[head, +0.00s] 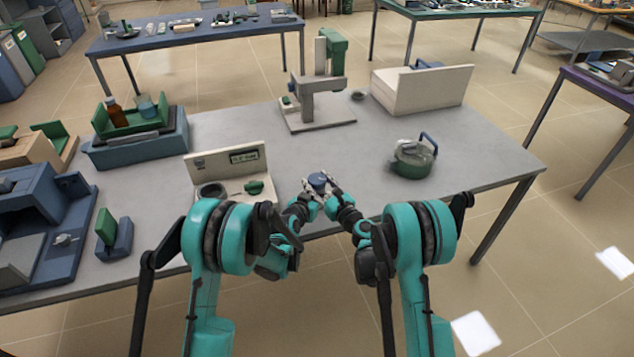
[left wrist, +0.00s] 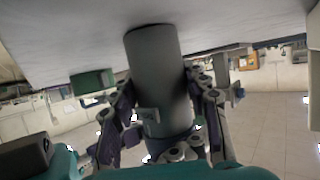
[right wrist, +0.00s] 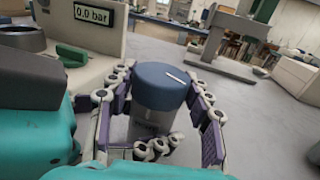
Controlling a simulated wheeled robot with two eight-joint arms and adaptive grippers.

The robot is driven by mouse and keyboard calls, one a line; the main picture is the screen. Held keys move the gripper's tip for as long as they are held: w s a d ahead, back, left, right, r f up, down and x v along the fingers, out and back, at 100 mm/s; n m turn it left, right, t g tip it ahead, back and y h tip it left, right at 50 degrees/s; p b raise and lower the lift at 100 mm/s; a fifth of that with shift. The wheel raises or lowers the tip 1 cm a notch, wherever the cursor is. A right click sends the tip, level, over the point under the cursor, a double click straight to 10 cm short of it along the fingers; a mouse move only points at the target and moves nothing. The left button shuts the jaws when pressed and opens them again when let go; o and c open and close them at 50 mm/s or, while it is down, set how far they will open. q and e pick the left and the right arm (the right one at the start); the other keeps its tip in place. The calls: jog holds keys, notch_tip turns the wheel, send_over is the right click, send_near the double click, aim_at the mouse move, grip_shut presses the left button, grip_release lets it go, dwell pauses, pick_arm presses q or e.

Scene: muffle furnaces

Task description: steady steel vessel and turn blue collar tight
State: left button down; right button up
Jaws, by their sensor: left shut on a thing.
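The steel vessel (left wrist: 158,75) is a grey upright cylinder near the table's front edge. Its blue collar (right wrist: 162,84), with a white mark on top, also shows in the head view (head: 318,180). My left gripper (left wrist: 160,100) is shut on the vessel, a finger on each side of its body. My right gripper (right wrist: 163,95) has its fingers on either side of the vessel's top, just beside the collar. I cannot tell whether these fingers touch it. In the head view both hands meet at the vessel and hide its lower part.
A gauge panel reading 0.0 bar (head: 226,166) stands left of the vessel. A green pot with a blue handle (head: 411,160) is to the right. A press-like stand (head: 318,95) and a white box (head: 425,90) are behind. The table between them is clear.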

jog(key=shift+o, duration=1.4)
jog(key=shift+n+y, duration=0.3)
jog(key=shift+y, duration=0.1)
